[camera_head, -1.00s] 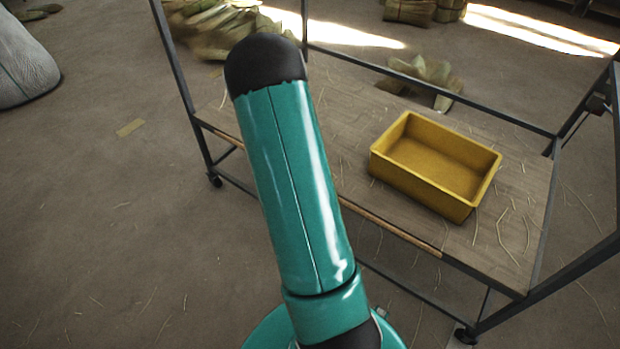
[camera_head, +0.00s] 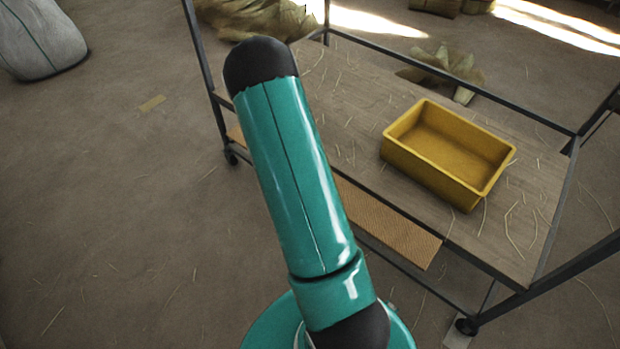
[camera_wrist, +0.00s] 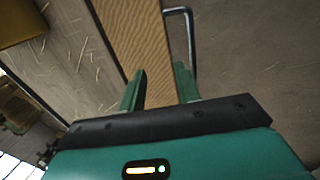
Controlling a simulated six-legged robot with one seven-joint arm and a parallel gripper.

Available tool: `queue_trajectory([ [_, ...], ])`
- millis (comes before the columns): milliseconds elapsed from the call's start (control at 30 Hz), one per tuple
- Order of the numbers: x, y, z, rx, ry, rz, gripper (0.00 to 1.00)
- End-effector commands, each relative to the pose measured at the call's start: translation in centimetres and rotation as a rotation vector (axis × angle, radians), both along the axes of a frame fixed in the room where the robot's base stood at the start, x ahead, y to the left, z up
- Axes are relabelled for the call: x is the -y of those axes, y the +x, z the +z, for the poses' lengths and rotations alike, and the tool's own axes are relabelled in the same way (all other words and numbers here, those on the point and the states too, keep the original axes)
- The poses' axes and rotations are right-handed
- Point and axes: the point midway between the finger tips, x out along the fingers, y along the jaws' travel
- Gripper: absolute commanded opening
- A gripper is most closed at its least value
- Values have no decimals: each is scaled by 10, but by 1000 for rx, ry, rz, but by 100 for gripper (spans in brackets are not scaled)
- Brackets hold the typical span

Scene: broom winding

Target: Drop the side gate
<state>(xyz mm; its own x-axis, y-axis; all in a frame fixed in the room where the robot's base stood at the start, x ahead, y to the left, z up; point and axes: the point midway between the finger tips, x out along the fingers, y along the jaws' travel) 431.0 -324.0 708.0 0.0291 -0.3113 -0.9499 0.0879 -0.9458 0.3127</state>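The side gate (camera_head: 395,228) is a light wood panel along the near long edge of the cart (camera_head: 345,85). It slants outward and down from the deck edge, with its broad face showing. My arm covers its middle. In the wrist view the gate (camera_wrist: 140,38) runs up the picture, with a bent metal rod handle (camera_wrist: 190,30) at its right side. My gripper (camera_wrist: 158,86) is at the gate, its two fingers spread apart. The handle's lower end comes down to the right finger; I cannot tell whether they touch. My gripper is hidden in the head view.
A yellow bin (camera_head: 440,160) stands on the cart deck among loose straw. Dark metal posts and rails frame the cart. A pale sack (camera_head: 38,40) lies at the far left, and straw bundles (camera_head: 255,18) lie behind.

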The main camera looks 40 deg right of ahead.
Motion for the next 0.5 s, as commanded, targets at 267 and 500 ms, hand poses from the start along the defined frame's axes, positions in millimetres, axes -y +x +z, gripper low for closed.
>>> queue_trajectory([
  [267,-7,1,23,2,-1,1,33],
  [500,-22,0,69,5,-2,2,33],
])
